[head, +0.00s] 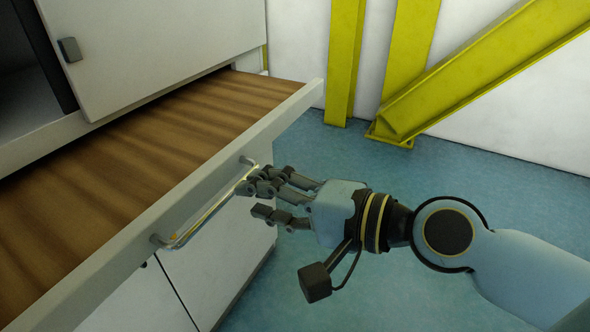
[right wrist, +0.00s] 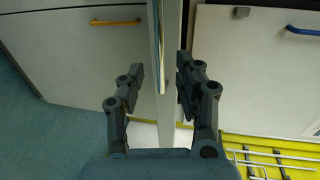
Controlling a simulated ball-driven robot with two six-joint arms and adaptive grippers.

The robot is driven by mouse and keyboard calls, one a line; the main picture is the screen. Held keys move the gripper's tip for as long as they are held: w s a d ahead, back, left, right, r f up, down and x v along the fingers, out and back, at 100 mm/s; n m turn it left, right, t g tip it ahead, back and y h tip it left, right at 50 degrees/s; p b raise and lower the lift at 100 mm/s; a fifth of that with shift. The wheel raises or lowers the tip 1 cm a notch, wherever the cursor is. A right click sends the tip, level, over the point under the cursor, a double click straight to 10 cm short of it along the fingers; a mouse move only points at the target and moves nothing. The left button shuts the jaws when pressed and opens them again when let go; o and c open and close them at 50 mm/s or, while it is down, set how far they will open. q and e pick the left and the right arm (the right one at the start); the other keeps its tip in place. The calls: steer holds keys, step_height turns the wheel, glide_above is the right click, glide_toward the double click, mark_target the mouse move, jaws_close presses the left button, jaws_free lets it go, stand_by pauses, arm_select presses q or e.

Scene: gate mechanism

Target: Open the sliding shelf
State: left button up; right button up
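The sliding shelf (head: 150,140) has a brown wood top and a white front edge, and it stands pulled out from the white cabinet. A metal bar handle (head: 205,218) is on its front. My right gripper (head: 257,199) is at the far end of this handle, its fingers spread apart. In the right wrist view, my right gripper's fingertips (right wrist: 161,82) stand on either side of the pale shelf edge (right wrist: 171,40), with a gap on the left side. I cannot tell whether either finger touches the handle. My left gripper is not in view.
A white cabinet door (head: 160,45) with a small grey knob is above the shelf. White lower doors (head: 220,255) are below it. Yellow beams (head: 400,70) stand by the back wall. The blue floor (head: 430,170) to the right is clear. The right wrist view shows a yellow handle (right wrist: 115,22) and a blue handle (right wrist: 303,31).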

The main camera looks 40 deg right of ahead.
steer(key=v, duration=0.6)
stand_by(0.4)
steer(key=w+d+f+n+g+h+b, duration=0.1)
steer(key=w+d+f+h+b, duration=0.15)
steer(key=f, duration=0.65)
steer(key=w+d+f+h+b, duration=0.1)
steer(key=w+d+f, duration=0.2)
steer(key=f, duration=0.7)
steer(key=s+d+f+n+g+h+b, duration=0.1)
steer(key=s+f+n+g, duration=0.15)
steer(key=f, duration=0.75)
steer(key=s+d+f+n+g+b, duration=0.15)
steer(key=s+f, duration=0.25)
steer(key=f, duration=0.6)
steer(key=s+f+n+g, duration=0.3)
steer(key=s+f+g, duration=0.1)
steer(key=s+f, duration=0.6)
steer(key=s+f+n+g+h, duration=0.1)
steer(key=s+f+n+g, duration=0.1)
steer(key=s, duration=0.6)
steer(key=s+f+n+g, duration=0.2)
steer(key=s+f+n, duration=0.2)
steer(key=s, duration=0.4)
steer(key=shift+f+g+h, duration=0.35)
steer(key=shift+f+g, duration=0.05)
steer(key=shift+f, duration=0.4)
